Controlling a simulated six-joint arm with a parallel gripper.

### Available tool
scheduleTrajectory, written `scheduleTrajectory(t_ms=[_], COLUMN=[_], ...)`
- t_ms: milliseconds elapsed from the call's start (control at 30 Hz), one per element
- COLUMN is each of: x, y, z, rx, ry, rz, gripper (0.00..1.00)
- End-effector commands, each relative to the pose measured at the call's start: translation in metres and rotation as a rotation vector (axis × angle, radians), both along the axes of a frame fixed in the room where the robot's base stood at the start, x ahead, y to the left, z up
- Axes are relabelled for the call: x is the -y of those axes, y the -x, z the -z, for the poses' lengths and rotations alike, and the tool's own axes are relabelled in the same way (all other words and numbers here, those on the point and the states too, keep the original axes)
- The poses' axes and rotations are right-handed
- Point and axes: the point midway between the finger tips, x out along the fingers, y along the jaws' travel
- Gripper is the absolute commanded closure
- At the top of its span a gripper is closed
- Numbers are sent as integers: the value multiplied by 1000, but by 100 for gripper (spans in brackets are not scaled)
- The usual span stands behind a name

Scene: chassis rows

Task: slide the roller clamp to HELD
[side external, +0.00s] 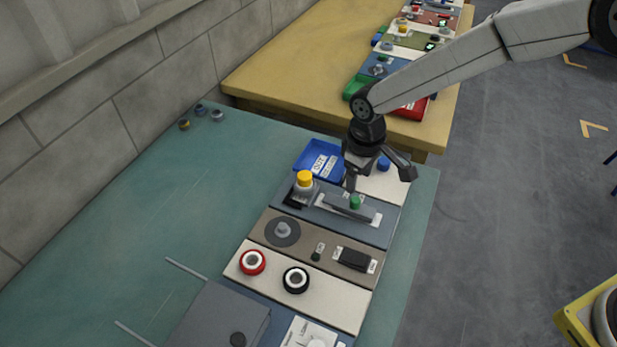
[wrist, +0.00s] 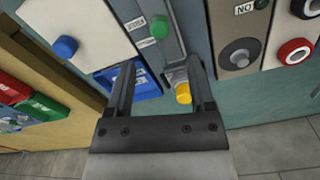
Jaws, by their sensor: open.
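A green knob (side external: 355,201) sits on a long grey rail (side external: 338,202) with white plates at its ends, on the blue-grey panel. It looks like the roller clamp, but I cannot read any HELD marking. In the wrist view the green knob (wrist: 159,27) is beyond the fingertips, roughly in line with the space between them. My gripper (side external: 379,180) is open and empty, above the back part of the panel row. In the wrist view my gripper (wrist: 159,66) has its fingers wide apart, and the knob is not between them.
A yellow-topped knob (side external: 305,179) stands left of the rail, close to one finger in the wrist view (wrist: 183,93). A blue tray (side external: 318,158) and a blue knob (side external: 384,164) lie behind. A grey dial (side external: 283,232) and red ring (side external: 252,262) are nearer the front. The teal table's left is mostly clear.

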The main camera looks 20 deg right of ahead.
Motion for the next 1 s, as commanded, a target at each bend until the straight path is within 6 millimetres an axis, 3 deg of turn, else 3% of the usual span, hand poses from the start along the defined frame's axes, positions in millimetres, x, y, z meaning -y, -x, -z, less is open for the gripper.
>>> scheduleTrajectory(t_ms=[600, 1000], x=[0, 0], y=[1, 0], z=[62, 75], rx=[1, 3], ry=[0, -2], rz=[1, 1], gripper=[31, 31])
